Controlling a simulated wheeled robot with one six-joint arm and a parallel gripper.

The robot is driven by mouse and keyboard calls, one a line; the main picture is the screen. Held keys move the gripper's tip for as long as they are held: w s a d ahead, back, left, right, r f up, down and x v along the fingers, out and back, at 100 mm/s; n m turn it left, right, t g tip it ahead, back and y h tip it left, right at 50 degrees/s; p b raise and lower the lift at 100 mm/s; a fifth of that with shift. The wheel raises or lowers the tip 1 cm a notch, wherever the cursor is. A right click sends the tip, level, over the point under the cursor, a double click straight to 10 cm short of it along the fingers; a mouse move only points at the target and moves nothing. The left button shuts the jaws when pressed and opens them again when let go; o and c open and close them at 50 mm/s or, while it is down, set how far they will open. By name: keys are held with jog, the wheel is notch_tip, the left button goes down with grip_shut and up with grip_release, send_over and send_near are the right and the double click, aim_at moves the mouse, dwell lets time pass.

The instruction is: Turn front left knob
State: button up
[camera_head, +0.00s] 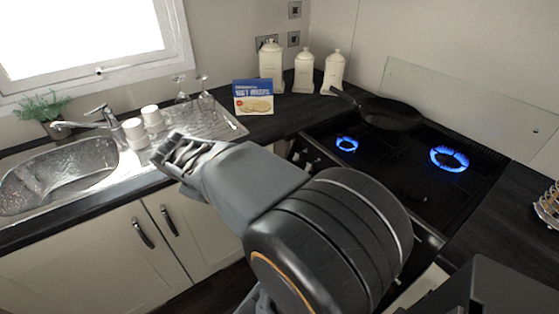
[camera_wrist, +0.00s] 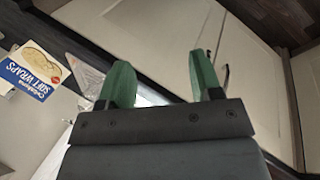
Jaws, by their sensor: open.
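The black stove (camera_head: 408,190) is at the right in the head view, with two lit blue burners, a left one (camera_head: 347,144) and a right one (camera_head: 449,158). A few small knobs (camera_head: 303,157) show on its front edge, just behind my arm. My arm hides the rest of the stove front, so I cannot tell which knob is the front left one. My gripper (camera_head: 174,154) is open and empty, left of the stove and in front of the sink counter. Its green fingertips (camera_wrist: 162,78) stand apart in the wrist view. No knob shows there.
A black frying pan (camera_head: 388,112) sits at the back of the stove. A wraps box (camera_head: 253,97), white canisters (camera_head: 304,72), cups (camera_head: 152,118) and glasses (camera_head: 204,92) stand on the counter. Cupboard doors (camera_wrist: 165,35) lie beyond the fingers. A wire rack (camera_head: 549,203) is far right.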

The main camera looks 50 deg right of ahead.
aim_at(296, 156)
jog(key=w+d+f+n+g+h+b, duration=0.2)
jog(key=d+f+h+b, duration=0.1)
jog(key=d, duration=0.6)
jog(key=w+d+f+n+g+h+b, duration=0.1)
jog(key=d+f+n+g+h+b, duration=0.2)
jog(key=d, duration=0.5)
jog(key=w+d+f+n+g+h+b, duration=0.1)
jog(key=w+d+f+n+h+b, duration=0.2)
jog(key=d, duration=0.6)
jog(key=shift+y, duration=0.4)
jog(key=x, duration=0.9)
jog(key=s+x, duration=0.1)
jog(key=x, duration=0.3)
jog(key=shift+s+f, duration=0.1)
jog(key=shift+f, duration=0.25)
jog(key=shift+b+x, duration=0.3)
jog(key=shift+x, duration=0.55)
jog(key=c, duration=0.9)
